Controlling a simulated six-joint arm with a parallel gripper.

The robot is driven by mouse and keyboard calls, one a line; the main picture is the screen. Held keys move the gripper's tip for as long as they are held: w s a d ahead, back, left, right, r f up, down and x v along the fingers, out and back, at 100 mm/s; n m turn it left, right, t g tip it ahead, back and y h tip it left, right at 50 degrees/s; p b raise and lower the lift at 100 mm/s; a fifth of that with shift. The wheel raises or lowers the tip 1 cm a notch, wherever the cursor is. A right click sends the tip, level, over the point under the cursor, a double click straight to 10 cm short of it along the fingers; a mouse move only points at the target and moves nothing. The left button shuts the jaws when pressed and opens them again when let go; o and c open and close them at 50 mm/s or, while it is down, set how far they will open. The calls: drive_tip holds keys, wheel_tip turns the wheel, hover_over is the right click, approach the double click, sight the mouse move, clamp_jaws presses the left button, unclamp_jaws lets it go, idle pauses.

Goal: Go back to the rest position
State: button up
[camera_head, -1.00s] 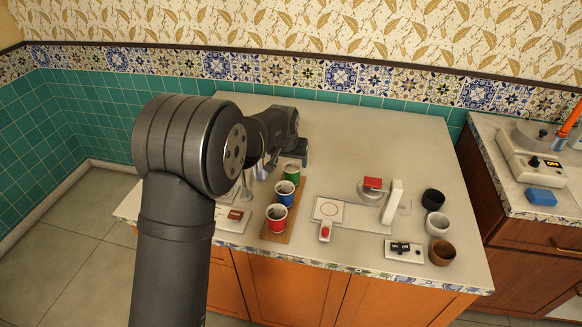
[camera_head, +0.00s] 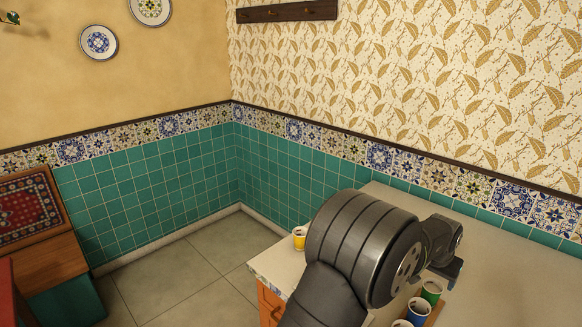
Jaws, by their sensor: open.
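My arm bends over the counter at the lower right of the head view. My gripper (camera_head: 453,273) is at its far end, small and partly hidden behind my wrist, above the counter and just beyond a green cup. It is open, and I see nothing held in it.
The green cup (camera_head: 431,293) and a blue cup (camera_head: 418,312) stand in a row at the bottom edge, with another cup rim cut off below. A yellow cup (camera_head: 299,238) stands near the left corner of the counter (camera_head: 272,265). Tiled floor (camera_head: 185,275) is clear to the left.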

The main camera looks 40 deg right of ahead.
sight(432, 288)
drive_tip(key=x, duration=0.9)
drive_tip(key=shift+f, duration=0.25)
drive_tip(key=shift+d+r, duration=0.1)
drive_tip(key=shift+r, duration=1.35)
